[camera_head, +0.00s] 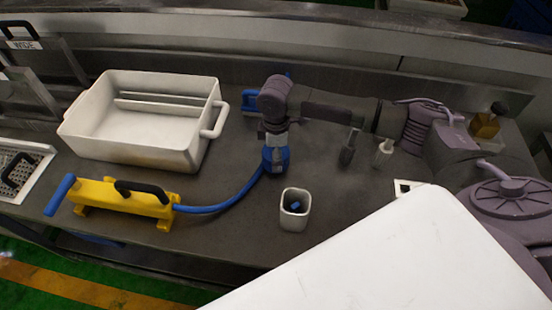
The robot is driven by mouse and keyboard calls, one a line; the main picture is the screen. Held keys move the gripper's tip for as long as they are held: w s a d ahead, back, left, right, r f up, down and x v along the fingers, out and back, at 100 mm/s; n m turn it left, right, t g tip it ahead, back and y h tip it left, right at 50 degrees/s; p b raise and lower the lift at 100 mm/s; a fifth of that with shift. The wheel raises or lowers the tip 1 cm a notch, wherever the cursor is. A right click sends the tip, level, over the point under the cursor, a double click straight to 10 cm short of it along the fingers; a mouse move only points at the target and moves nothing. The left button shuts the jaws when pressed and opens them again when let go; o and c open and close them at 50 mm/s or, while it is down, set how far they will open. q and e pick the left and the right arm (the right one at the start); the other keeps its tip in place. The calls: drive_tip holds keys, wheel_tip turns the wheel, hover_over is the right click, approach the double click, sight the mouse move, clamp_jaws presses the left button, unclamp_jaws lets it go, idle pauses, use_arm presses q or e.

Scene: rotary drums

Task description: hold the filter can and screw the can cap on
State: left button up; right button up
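My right arm reaches in from the right, and its gripper (274,140) points down directly over a blue rounded object (276,160) on the grey bench. This may be the filter can or its cap; I cannot tell which. The fingertips meet the top of the blue object in the picture, but whether they grip it is unclear. A small white square cup (295,209) stands in front of it with a small blue piece inside. My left gripper is not in view.
A yellow tool (125,197) with a blue hose (222,206) lies on the bench at left. A large white tub (140,120) stands behind it. Small bottles (384,153) stand under my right arm. A white tray (40,151) is at far left.

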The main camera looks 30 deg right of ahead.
wheel_tip(320, 180, up, 8)
drive_tip(key=shift+f+b, duration=0.25)
drive_tip(key=shift+b, duration=0.3)
drive_tip(key=shift+s+a+r+m, duration=0.15)
drive_tip(key=shift+s+a+m, duration=0.15)
drive_tip(key=s+a+r+m, duration=0.2)
drive_tip(key=s+m, duration=0.4)
drive_tip(key=s+a+r+m+b, duration=0.1)
drive_tip(key=s+a+r+m, duration=0.1)
drive_tip(key=s+m, duration=0.3)
drive_tip(key=shift+s+a+r+m, duration=0.25)
drive_tip(key=shift+s+a+m, duration=0.15)
drive_tip(key=shift+m, duration=0.3)
